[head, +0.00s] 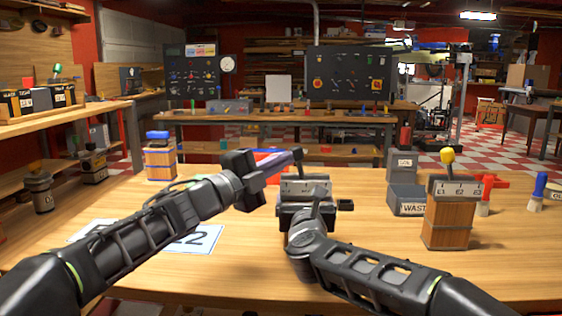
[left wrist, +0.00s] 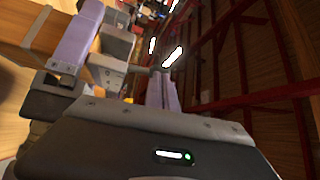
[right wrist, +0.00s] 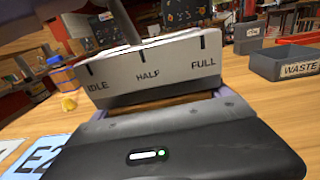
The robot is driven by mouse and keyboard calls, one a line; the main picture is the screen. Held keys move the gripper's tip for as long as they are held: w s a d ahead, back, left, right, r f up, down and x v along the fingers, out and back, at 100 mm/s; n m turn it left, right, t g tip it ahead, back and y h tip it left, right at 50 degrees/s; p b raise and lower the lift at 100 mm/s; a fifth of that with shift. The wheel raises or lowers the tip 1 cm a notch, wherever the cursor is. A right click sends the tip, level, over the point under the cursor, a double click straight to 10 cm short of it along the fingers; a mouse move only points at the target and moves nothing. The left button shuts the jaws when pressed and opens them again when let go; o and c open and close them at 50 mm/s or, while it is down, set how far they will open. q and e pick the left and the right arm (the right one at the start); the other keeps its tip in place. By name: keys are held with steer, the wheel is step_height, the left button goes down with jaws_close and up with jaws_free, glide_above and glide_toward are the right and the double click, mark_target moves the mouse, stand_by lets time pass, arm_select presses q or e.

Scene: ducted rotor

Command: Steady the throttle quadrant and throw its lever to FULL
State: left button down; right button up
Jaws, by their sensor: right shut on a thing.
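The throttle quadrant (head: 306,187) stands on the workbench in front of me, a pale grey head on a wooden body. In the right wrist view its face (right wrist: 150,70) reads IDLE, HALF and FULL. The dark lever (right wrist: 124,22) rises behind the face and leans toward the IDLE side; its top is cut off. My right gripper (right wrist: 165,108) is shut on the quadrant's body below the face.
A wooden block marked E1, E2, E3 with a yellow knob (head: 449,212) stands right of my right arm. A grey WASTE bin (head: 408,199) is behind it. A blue-topped wooden block (head: 160,160) stands at left. A white E2 card (head: 205,240) lies under my left arm.

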mark_target(299, 154)
arm_select(q)
steer(key=shift+d+r, duration=0.35)
steer(key=shift+d, duration=0.15)
stand_by(0.4)
steer(key=shift+d+r, duration=0.15)
steer(key=shift+d, duration=0.2)
steer(key=shift+d+r, duration=0.3)
steer(key=shift+d, duration=0.65)
steer(key=shift+w+d, duration=0.15)
steer(key=shift+d, duration=1.75)
steer(key=s+a+r, duration=0.4)
steer(key=s+a, duration=0.4)
steer(key=s, duration=0.2)
steer(key=shift+s+a+r, duration=0.15)
steer(key=shift+a+r, duration=0.1)
steer(key=shift+r, duration=0.15)
